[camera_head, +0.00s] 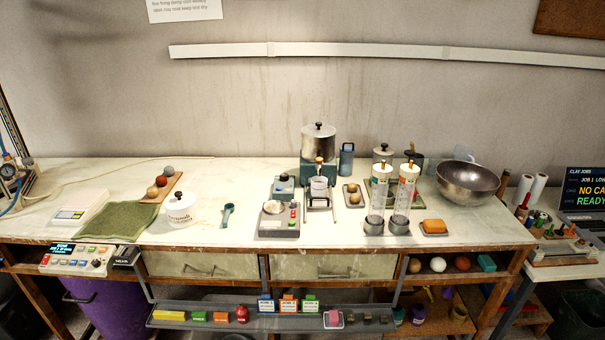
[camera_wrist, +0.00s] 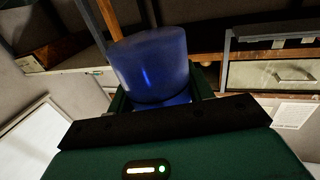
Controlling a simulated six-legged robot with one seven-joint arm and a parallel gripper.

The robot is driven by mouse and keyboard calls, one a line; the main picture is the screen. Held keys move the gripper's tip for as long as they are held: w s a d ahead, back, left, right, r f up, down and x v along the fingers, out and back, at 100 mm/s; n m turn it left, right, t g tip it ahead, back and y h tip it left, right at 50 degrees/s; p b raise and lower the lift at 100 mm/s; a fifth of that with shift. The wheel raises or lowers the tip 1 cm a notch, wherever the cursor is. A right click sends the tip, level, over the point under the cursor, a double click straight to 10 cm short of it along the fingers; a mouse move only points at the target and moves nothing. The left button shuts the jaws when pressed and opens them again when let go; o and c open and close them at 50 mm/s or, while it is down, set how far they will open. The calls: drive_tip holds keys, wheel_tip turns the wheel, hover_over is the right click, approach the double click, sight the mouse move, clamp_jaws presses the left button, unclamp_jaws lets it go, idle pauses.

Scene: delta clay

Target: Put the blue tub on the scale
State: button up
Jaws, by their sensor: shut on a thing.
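The blue tub (camera_wrist: 150,62) is a plain, deep blue cylinder in the wrist view, just beyond my gripper (camera_wrist: 162,94). The dark green fingers are shut on its near end, one on each side. My gripper and this tub do not show in the head view. On the bench in the head view, a flat white device with a small display (camera_head: 72,215) at the left looks like a scale. A grey device with a round pan and buttons (camera_head: 279,220) stands near the middle; I cannot tell for certain which is the scale.
A green cloth (camera_head: 118,220) and a white lidded pot (camera_head: 179,208) stand right of the white device. Two clear cylinders (camera_head: 376,200) and a steel bowl (camera_head: 468,182) are farther right. A shelf (camera_head: 260,318) with small blocks hangs below the drawers.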

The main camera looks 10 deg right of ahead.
drive_tip(key=shift+w+a+f, duration=0.1)
drive_tip(key=shift+w+a+r, duration=0.1)
drive_tip(key=shift+a+r, duration=0.1)
drive_tip(key=shift+r, duration=0.1)
drive_tip(key=w+a+r+n+t+y, duration=0.1)
drive_tip(key=w+a+r, duration=0.25)
drive_tip(key=w, duration=0.35)
drive_tip(key=w+a+r+n+y, duration=0.1)
drive_tip(key=w+a+r, duration=0.1)
drive_tip(key=w+a, duration=0.3)
drive_tip(key=w+a+r+n+t+y, duration=0.1)
drive_tip(key=w+a+r+y, duration=0.15)
drive_tip(key=w, duration=0.55)
drive_tip(key=w+a+r+n+y, duration=0.1)
drive_tip(key=w+a+r, duration=0.2)
drive_tip(key=a, duration=0.4)
drive_tip(key=w+a+r+n+y, duration=0.1)
drive_tip(key=w+a+r+y, duration=0.1)
drive_tip(key=a, duration=0.6)
drive_tip(key=w+a+r+n+y, duration=0.1)
drive_tip(key=w+a+r, duration=0.3)
drive_tip(key=a+r, duration=0.2)
drive_tip(key=shift+a+r+t+y, duration=0.15)
drive_tip(key=shift+a+t+y, duration=0.2)
drive_tip(key=shift+a, duration=0.6)
drive_tip(key=shift+a, duration=0.1)
